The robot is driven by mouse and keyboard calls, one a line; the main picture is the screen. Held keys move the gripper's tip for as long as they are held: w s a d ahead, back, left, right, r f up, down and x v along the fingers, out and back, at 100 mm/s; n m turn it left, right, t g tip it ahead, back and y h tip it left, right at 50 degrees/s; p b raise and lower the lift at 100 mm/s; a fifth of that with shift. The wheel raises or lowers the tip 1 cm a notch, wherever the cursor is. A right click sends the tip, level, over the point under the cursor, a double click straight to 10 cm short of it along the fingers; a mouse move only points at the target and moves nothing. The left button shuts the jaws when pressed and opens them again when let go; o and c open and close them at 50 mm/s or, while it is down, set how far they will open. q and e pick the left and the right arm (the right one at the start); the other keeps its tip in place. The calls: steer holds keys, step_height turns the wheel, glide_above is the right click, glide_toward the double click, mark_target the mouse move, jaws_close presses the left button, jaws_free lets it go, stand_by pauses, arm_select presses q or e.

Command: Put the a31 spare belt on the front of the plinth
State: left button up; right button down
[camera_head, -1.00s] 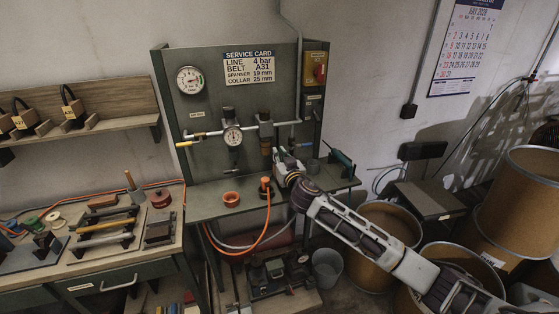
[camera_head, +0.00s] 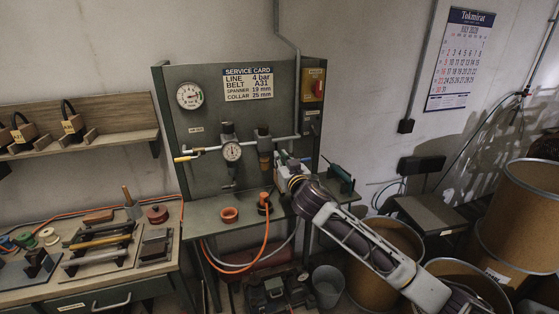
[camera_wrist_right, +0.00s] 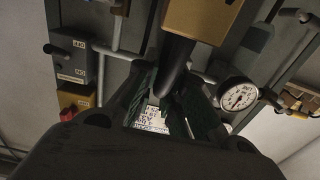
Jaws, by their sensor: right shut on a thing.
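My right gripper (camera_wrist_right: 165,100) is shut on a thick black belt loop in the wrist view. A tan block (camera_wrist_right: 203,18) shows at the end of the black loop (camera_wrist_right: 178,65); I cannot read a tag on it. In the head view the right gripper (camera_head: 286,164) is in front of the green panel, over the back of its bench, and hides what it holds. Two similar black loops stand on the shelf (camera_head: 100,140), one with a yellow tag (camera_head: 72,124). I cannot clearly make out the plinth. My left gripper is not in view.
The panel (camera_head: 215,115) carries a service card (camera_head: 248,83) reading belt A31, a gauge (camera_head: 232,152) and pipework. An orange ring (camera_head: 229,214) and a capped orange hose (camera_head: 264,204) are on the bench. Below is a dark machine (camera_head: 272,290); drums (camera_head: 520,215) stand right.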

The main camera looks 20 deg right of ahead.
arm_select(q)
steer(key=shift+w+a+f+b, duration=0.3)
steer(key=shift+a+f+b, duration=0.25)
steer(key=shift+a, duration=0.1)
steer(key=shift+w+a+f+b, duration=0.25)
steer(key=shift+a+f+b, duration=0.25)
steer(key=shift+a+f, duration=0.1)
arm_select(e)
steer(key=s, duration=1.6)
steer(key=shift+s, duration=0.25)
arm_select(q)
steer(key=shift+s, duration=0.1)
